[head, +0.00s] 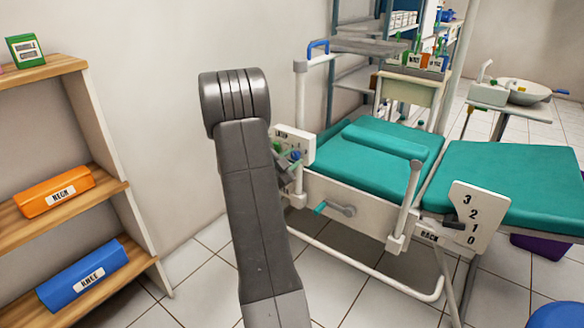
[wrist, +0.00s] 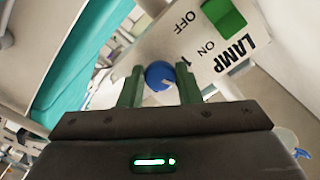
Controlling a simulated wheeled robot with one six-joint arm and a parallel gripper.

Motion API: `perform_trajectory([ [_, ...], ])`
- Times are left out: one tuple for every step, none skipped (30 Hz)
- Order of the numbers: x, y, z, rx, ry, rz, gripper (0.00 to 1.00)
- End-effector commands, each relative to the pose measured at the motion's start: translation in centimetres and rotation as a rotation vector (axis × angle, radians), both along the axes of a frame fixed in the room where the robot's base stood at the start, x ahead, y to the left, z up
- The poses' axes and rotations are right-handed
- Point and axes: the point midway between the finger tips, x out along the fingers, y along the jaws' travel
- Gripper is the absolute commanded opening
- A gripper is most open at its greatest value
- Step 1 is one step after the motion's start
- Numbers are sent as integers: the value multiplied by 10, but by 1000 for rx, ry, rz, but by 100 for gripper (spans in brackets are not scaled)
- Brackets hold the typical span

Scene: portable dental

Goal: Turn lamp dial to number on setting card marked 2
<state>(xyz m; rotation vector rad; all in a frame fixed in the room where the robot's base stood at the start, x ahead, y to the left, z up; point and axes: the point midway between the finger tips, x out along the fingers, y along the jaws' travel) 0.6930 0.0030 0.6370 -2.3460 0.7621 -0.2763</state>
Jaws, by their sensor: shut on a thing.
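The lamp panel (wrist: 212,62) is a white plate lettered LAMP, ON and OFF, with a green switch (wrist: 224,16). Its blue dial (wrist: 160,73) has a pale pointer mark, and a 1 is printed beside it. My gripper (wrist: 160,82) has its green fingers on either side of the dial, shut on it. In the head view the panel (head: 296,142) is at the bed's head end, partly hidden by my arm. A small green card stand (head: 26,50) is on the top left shelf; I cannot read its number.
Wooden shelves at left hold an orange case (head: 54,192) and a blue case (head: 82,275). The teal bed (head: 360,165) has a crank (head: 336,208) and a plate numbered 3, 2, 1, 0 (head: 474,217). A rack and basin (head: 525,91) stand behind.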

Motion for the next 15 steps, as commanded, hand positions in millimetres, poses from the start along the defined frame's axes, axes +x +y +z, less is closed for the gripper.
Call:
perform_trajectory([
  [0,0,-5,33,-24,0,8],
  [0,0,-5,53,-38,0,8],
  [0,0,-5,78,-56,0,8],
  [0,0,-4,96,-70,0,8],
  [0,0,-4,113,-82,0,8],
  [0,0,-4,135,-98,0,8],
  [0,0,-4,150,-109,0,8],
  [0,0,-3,166,-120,-1,8],
  [0,0,-3,184,-132,0,8],
  [0,0,-3,197,-141,0,8],
  [0,0,-3,208,-149,0,8],
  [0,0,-3,223,-160,0,8],
  [0,0,-2,232,-167,0,8],
  [0,0,-2,240,-173,0,8],
  [0,0,-2,251,-180,0,8],
])
